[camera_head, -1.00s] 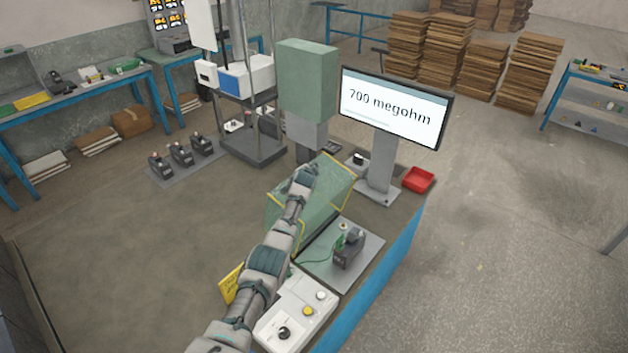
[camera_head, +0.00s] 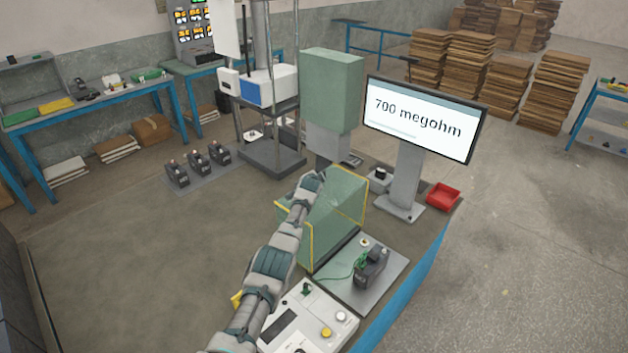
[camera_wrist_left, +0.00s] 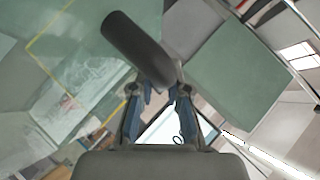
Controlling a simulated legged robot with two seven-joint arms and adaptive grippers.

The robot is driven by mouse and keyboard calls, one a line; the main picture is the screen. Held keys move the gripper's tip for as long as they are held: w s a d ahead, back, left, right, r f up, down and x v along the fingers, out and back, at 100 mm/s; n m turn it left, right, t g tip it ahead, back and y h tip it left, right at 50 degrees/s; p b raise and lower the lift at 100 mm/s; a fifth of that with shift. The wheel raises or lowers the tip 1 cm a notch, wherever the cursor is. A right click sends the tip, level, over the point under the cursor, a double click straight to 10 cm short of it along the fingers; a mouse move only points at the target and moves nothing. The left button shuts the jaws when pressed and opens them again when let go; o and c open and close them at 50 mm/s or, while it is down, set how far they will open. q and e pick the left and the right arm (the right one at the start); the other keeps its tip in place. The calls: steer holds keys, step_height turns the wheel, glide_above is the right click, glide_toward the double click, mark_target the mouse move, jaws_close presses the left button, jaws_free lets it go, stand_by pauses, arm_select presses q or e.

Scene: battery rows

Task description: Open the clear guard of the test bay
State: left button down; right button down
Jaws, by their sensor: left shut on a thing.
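The clear guard (camera_head: 338,212) is a green-tinted see-through cover with yellow edges at the middle of the bench. It looks raised at a slant, but its exact opening angle is hard to tell. My left gripper (camera_head: 318,180) is at its upper edge, partly hiding it. In the left wrist view, the gripper (camera_wrist_left: 162,88) is shut on a dark round handle bar (camera_wrist_left: 135,38), with the guard's tinted panel and yellow edge (camera_wrist_left: 45,38) beside it. My right gripper is not in view.
A grey plate (camera_head: 392,288) with a dark device (camera_head: 371,266) and green lead lies right of the guard. A control box (camera_head: 312,322) is in front. A monitor (camera_head: 420,118) reading 700 megohm and a green column (camera_head: 332,88) stand behind. A red tray (camera_head: 443,196) is at right.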

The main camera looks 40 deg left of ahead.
arm_select(q)
steer(key=c, duration=1.4)
jaws_free()
steer(key=shift+d, duration=0.1)
steer(key=shift+o, duration=1.3)
steer(key=shift+w+d, duration=0.1)
steer(key=shift+d, duration=0.05)
steer(key=shift+s+r, duration=0.15)
steer(key=shift+s, duration=0.15)
steer(key=v, duration=1.1)
steer(key=shift+d, duration=0.15)
steer(key=shift+r, duration=0.15)
